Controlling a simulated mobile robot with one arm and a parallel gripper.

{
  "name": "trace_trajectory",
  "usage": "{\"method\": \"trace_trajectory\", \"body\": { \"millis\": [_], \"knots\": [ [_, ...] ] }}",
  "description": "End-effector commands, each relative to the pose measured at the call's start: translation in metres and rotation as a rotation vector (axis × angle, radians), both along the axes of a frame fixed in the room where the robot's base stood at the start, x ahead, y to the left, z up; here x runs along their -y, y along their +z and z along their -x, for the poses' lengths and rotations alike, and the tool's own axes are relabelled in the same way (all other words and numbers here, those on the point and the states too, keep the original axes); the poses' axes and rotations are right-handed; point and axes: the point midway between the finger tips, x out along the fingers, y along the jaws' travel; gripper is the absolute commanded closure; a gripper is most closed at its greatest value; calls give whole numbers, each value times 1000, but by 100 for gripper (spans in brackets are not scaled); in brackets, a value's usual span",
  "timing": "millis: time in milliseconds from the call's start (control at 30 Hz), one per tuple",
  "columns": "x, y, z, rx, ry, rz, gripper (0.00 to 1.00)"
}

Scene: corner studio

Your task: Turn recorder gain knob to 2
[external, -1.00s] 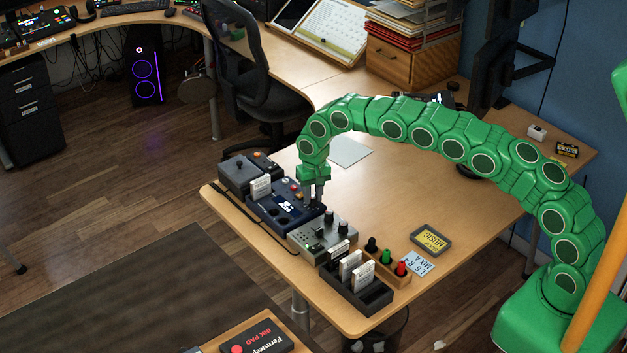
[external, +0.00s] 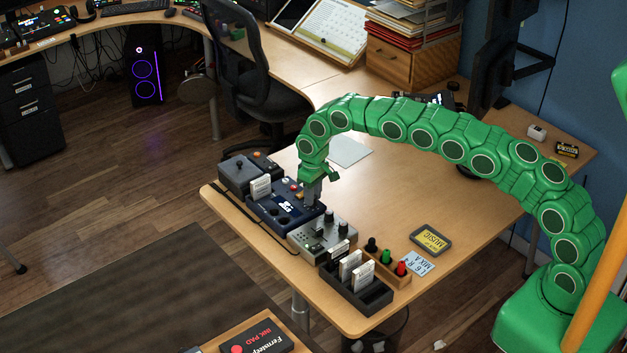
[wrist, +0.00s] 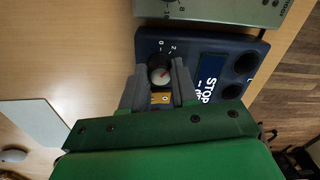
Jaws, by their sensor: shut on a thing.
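The recorder is a dark blue box (external: 275,217) at the table's left edge in the external view. In the wrist view its panel (wrist: 222,44) shows a STOP display and round dark sockets. Its gain knob (wrist: 160,70) is a round dark knob with small white marks, including a 0 and a 2, by its upper side. My gripper (external: 313,203) points down at the recorder's right end. In the wrist view its two grey fingers (wrist: 159,80) stand on either side of the knob, shut on it. I cannot read the pointer's exact setting.
A grey device with knobs (external: 322,239) stands close beside the recorder. A joystick unit (external: 239,175) is on its other side. A black cartridge rack (external: 373,297) and a wooden peg holder (external: 392,270) are nearer the front. The table's middle (external: 400,200) is clear.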

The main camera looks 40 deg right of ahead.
Motion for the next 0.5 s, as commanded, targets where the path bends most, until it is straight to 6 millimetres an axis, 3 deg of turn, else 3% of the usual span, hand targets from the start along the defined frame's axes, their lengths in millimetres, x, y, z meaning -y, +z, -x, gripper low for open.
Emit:
{"method": "trace_trajectory", "body": {
  "millis": [500],
  "knots": [
    [3,0,-1,0,132,2,100]
  ]
}}
